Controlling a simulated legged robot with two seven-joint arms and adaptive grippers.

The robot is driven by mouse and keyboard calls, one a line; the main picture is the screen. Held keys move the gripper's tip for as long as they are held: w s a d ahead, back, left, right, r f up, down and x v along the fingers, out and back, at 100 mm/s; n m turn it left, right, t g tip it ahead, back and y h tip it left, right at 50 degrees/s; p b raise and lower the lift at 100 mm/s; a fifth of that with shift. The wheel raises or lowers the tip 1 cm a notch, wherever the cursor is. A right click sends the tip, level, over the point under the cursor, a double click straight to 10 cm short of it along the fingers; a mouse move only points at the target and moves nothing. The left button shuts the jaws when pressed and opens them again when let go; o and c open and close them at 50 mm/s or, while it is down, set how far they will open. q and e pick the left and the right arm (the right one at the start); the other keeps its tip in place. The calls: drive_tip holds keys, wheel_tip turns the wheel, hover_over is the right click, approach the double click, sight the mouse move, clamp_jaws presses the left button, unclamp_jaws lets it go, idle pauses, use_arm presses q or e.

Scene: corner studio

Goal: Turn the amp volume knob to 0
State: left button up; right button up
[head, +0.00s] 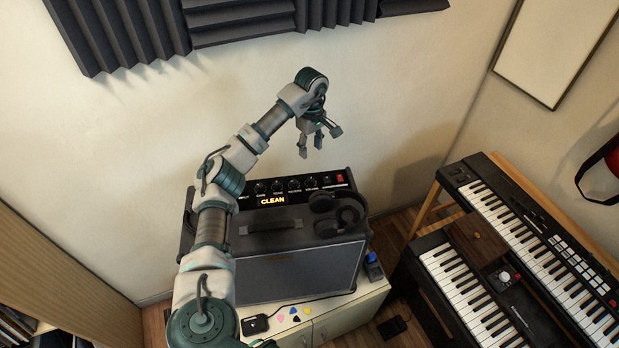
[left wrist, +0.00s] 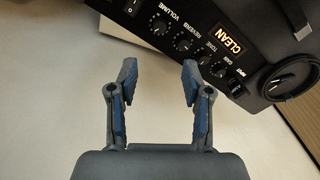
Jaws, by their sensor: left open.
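The amp (head: 300,262) is a black and grey box on a low cabinet, with a lit CLEAN display and a row of black knobs on its sloped panel. The volume knob (head: 311,183) is at the right end of the knob row, near a red switch. In the left wrist view the VOLUME knob (left wrist: 159,27) lies beyond the fingertips, slightly left of the gap's middle; its exact setting is too small to read. My left gripper (head: 319,140) is open and empty, above and behind the panel, apart from the knob. It also shows in the left wrist view (left wrist: 160,75).
Headphones (head: 337,212) rest on the amp's right top, by its carry handle (head: 270,225). Small picks and a pedal (head: 255,324) lie on the cabinet in front. Keyboards (head: 480,270) stand at right. The wall is behind my gripper; foam panels (head: 240,25) hang above.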

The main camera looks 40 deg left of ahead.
use_arm(q)
hover_over(309, 178)
drive_tip(key=d, duration=0.1)
wheel_tip(309, 178, down, 8)
drive_tip(key=shift+d+f, duration=0.1)
drive_tip(key=shift+d, duration=0.05)
drive_tip(key=f, duration=0.2)
drive_tip(key=a+f+p, duration=0.1)
drive_tip(key=f, duration=0.2)
drive_tip(key=shift+a+f, duration=0.15)
drive_tip(key=shift+f, duration=0.2)
drive_tip(key=shift+d+r, duration=0.1)
drive_tip(key=shift+d, duration=0.35)
drive_tip(key=shift+d+r, duration=0.1)
drive_tip(key=shift+d, duration=0.05)
drive_tip(key=c, duration=0.7)
clamp_jaws()
use_arm(e)
drive_tip(key=shift+d+r, duration=0.3)
